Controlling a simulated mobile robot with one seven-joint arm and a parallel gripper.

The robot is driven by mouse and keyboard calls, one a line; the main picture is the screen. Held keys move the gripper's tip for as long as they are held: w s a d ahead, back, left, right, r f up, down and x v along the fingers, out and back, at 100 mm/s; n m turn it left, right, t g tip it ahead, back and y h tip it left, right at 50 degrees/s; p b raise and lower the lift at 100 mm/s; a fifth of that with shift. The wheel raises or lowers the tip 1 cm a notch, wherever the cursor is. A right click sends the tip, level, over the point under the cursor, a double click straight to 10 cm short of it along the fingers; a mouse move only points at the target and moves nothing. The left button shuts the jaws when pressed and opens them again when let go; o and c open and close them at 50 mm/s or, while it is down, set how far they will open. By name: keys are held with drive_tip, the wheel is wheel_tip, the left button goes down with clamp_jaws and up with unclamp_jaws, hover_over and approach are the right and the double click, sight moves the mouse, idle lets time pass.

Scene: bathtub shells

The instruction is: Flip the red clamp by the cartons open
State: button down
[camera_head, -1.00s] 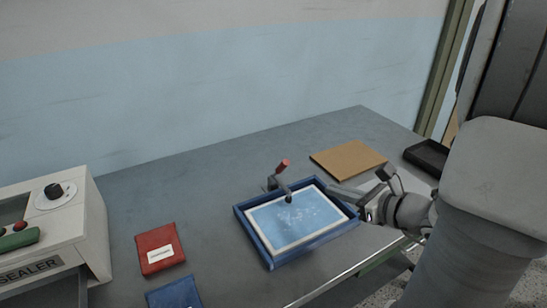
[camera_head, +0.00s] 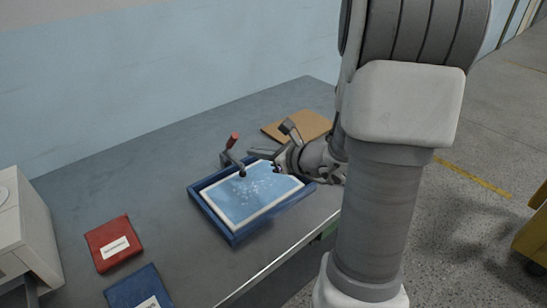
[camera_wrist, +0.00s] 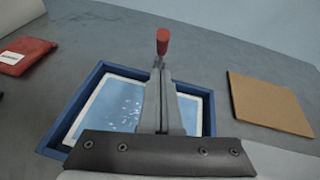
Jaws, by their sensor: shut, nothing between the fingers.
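The clamp (camera_head: 229,158) stands at the back edge of a blue-framed tray. Its red handle (camera_head: 234,139) points up, slightly tilted, and its arm reaches over the tray with a dark pad low above the pale blue sheet. My gripper (camera_head: 252,153) is shut and empty, just right of the clamp over the tray's back part. In the wrist view the red handle (camera_wrist: 162,40) shows just beyond my fingertips (camera_wrist: 160,76), which hide most of the clamp's body. I cannot tell whether they touch it. Flat brown cardboard (camera_head: 297,125) lies behind and right of the tray.
The blue tray frame (camera_head: 215,222) sits near the grey table's front edge. A red packet (camera_head: 113,243) and a blue packet (camera_head: 137,288) lie at left, beside a pale sealer machine (camera_head: 30,232). The table behind the clamp is clear.

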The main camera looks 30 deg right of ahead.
drive_tip(key=w+r, duration=0.1)
drive_tip(key=w+a, duration=0.1)
drive_tip(key=w, duration=0.1)
drive_tip(key=shift+a+r, duration=0.15)
drive_tip(key=shift+r, duration=0.25)
drive_tip(key=shift+r+p, duration=0.15)
drive_tip(key=shift+p, duration=0.15)
drive_tip(key=shift+w+r+p, duration=0.15)
drive_tip(key=shift+r+p, duration=0.15)
drive_tip(key=shift+p, duration=0.5)
